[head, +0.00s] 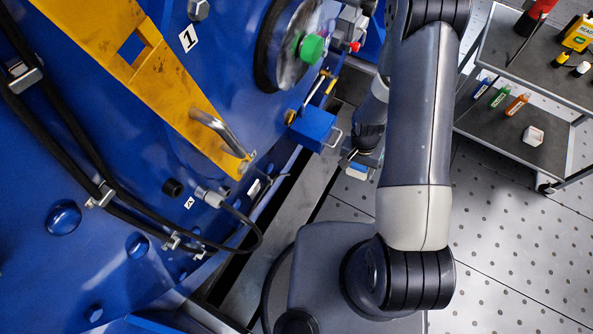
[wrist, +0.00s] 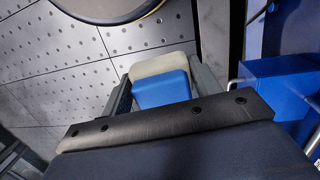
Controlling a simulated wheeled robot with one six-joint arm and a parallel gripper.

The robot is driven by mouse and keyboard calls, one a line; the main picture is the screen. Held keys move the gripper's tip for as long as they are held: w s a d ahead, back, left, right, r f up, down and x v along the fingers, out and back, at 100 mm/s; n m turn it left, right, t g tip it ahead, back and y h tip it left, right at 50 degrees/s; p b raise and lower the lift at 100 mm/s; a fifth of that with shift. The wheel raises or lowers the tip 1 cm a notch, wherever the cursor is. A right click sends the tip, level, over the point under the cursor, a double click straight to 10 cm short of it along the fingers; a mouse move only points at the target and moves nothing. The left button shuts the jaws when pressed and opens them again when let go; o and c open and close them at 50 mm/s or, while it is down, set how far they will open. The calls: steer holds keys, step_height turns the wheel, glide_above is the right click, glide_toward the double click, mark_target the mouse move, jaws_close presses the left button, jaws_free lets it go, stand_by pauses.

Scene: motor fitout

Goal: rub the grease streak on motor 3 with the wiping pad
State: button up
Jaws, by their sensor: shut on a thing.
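My gripper (head: 358,168) hangs below the arm, to the right of the blue machine. In the wrist view my gripper (wrist: 160,82) is shut on the wiping pad (wrist: 162,90), which has a blue body and a cream face at its far end. In the head view only a small part of the pad shows, light blue and white, at the jaws. The pad is apart from the machine, in the air. I see no label for motor 3 and no grease streak in either view.
The blue machine wall (head: 235,45) with a "1" label, a yellow bracket (head: 165,85) and black cables fills the left. A blue box (head: 314,128) with a wire handle juts out beside my gripper. A grey cart (head: 490,120) with bottles stands right. The perforated floor (head: 490,240) is clear.

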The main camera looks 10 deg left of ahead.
mark_target(269, 153)
steer(key=s+a+f+m+g+y+b, duration=0.3)
steer(key=s+a+f+m+y+b, duration=0.1)
steer(key=a+m+b, duration=0.3)
steer(key=s+a+f+m+g+y+b, duration=0.3)
steer(key=s+a+m+y+b, duration=0.1)
steer(key=a+m+b, duration=0.3)
steer(key=shift+w+a+f+m+t+y+b, duration=0.35)
steer(key=shift+w+a+m+t+y+b, duration=1.25)
steer(key=shift+w+m+t+b, duration=0.55)
steer(key=shift+w+a+f+m+t+y+b, duration=0.35)
steer(key=shift+w+a+m+t+y+b, duration=1.35)
steer(key=shift+m+t+b, duration=0.7)
steer(key=shift+w+a+f+m+t+y+b, duration=0.35)
steer(key=shift+w+a+m+t+y+b, duration=1.1)
steer(key=shift+w+m+t+b, duration=0.85)
steer(key=shift+w+a+t+p, duration=0.1)
steer(key=shift+a+t+p, duration=0.2)
steer(key=shift+a, duration=0.6)
steer(key=shift+w, duration=0.1)
steer(key=w+d, duration=0.3)
steer(key=w, duration=0.3)
steer(key=shift+w, duration=0.3)
